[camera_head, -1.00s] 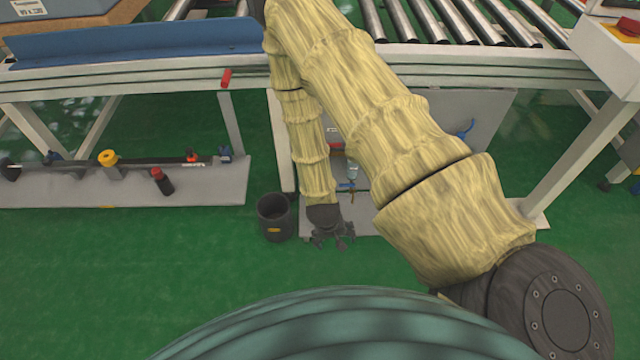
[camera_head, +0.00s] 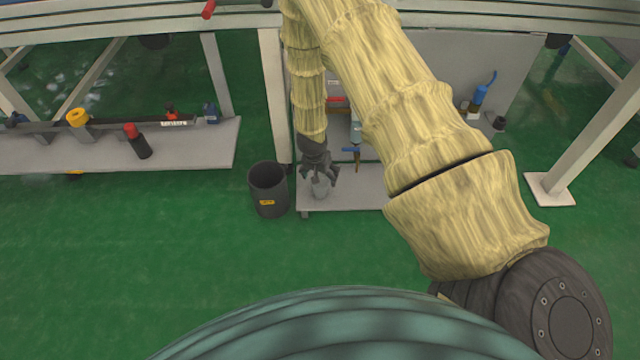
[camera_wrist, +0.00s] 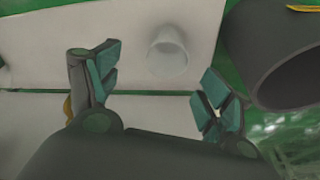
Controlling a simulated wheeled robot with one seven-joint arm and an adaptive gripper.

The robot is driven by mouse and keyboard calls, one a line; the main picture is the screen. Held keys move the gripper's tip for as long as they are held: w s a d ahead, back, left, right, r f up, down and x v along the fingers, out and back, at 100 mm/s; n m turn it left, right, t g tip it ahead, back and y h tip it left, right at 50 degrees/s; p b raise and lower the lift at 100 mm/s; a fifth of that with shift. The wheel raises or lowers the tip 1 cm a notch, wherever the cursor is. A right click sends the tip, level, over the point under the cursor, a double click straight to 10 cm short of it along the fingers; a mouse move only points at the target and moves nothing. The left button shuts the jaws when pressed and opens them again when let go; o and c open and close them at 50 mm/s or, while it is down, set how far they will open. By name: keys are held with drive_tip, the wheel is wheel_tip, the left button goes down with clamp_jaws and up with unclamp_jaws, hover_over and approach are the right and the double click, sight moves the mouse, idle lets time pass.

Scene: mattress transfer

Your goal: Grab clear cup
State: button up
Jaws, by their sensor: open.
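The clear cup (camera_wrist: 167,58) stands on the grey low shelf (camera_wrist: 186,17) and shows between and beyond my fingertips in the wrist view. It looks translucent and whitish. In the head view the cup (camera_head: 320,187) shows just below my gripper (camera_head: 319,174), partly covered by its fingers. In the wrist view my gripper (camera_wrist: 155,82) has its two fingers spread, with nothing between the pads. The cup appears apart from both fingers, though the exact distance is hard to tell.
A dark bin (camera_head: 268,190) stands on the green floor left of the shelf; it also shows close to my right finger in the wrist view (camera_wrist: 268,60). A blue-handled tool (camera_head: 352,152) and a blue bottle (camera_head: 480,95) are on the shelf. Another low shelf (camera_head: 200,152) holds several items at left.

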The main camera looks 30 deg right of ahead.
drive_tip(key=w, duration=0.1)
drive_tip(key=b, duration=0.3)
hover_over(321, 186)
drive_tip(key=s+a, duration=0.2)
drive_tip(key=x, duration=0.6)
drive_tip(key=shift+s+a+f, duration=0.15)
drive_tip(key=shift+s+a, duration=0.25)
drive_tip(key=shift+s, duration=0.05)
drive_tip(key=shift+a+b+x, duration=0.15)
drive_tip(key=shift+b+x, duration=0.7)
drive_tip(key=shift+x, duration=0.4)
drive_tip(key=shift+a+b+x, duration=0.2)
drive_tip(key=shift+b+x, duration=0.65)
drive_tip(key=shift+x, duration=0.4)
drive_tip(key=shift+c, duration=0.3)
drive_tip(key=c, duration=1)
